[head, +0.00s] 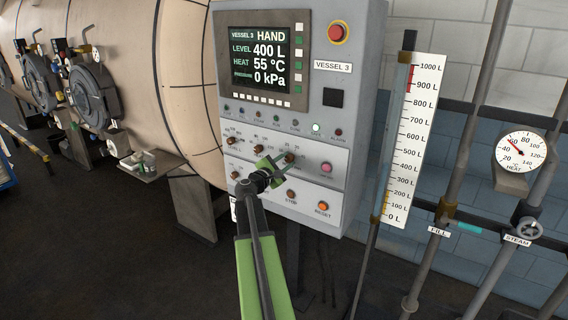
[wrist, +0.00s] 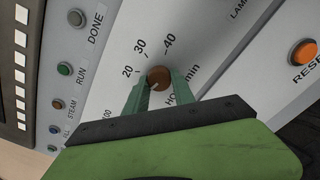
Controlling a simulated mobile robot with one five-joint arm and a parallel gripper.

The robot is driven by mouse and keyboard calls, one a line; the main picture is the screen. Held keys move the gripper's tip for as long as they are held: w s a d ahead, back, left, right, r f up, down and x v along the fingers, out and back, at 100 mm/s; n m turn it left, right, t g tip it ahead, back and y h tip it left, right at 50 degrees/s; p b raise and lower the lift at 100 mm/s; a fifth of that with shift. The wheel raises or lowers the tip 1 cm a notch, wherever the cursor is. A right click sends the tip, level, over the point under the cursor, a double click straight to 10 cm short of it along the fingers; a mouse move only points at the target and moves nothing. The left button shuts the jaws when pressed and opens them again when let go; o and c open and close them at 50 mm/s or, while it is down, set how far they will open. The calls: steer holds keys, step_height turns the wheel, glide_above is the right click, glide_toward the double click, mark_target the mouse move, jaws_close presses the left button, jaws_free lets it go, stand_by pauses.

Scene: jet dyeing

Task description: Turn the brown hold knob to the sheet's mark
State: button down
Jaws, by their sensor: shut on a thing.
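The brown hold knob (wrist: 158,77) sits on the light grey panel in the wrist view, under a printed scale reading 20, 30 and 40. Its label, partly hidden by a finger, shows "HO" and "min". My gripper (wrist: 158,86) has one green finger on each side of the knob and is shut on it. I cannot make out a pointer line on the knob. In the head view my gripper (head: 278,163) reaches the lower part of the Vessel 3 panel (head: 335,145), partly covering the knob area. I cannot make out the sheet or its mark.
An orange reset button (wrist: 303,52) is right of the knob in the wrist view. Lamps for done, run and steam line the left. In the head view, the screen (head: 258,58), a red stop button (head: 338,33) and a level gauge (head: 415,130) are nearby.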

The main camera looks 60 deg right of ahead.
steer(key=shift+d+r, duration=0.1)
stand_by(0.4)
steer(key=c, duration=1.1)
jaws_free()
steer(key=shift+s, duration=0.1)
steer(key=shift+o, duration=0.2)
steer(key=a, duration=1.7)
steer(key=shift+a, duration=0.25)
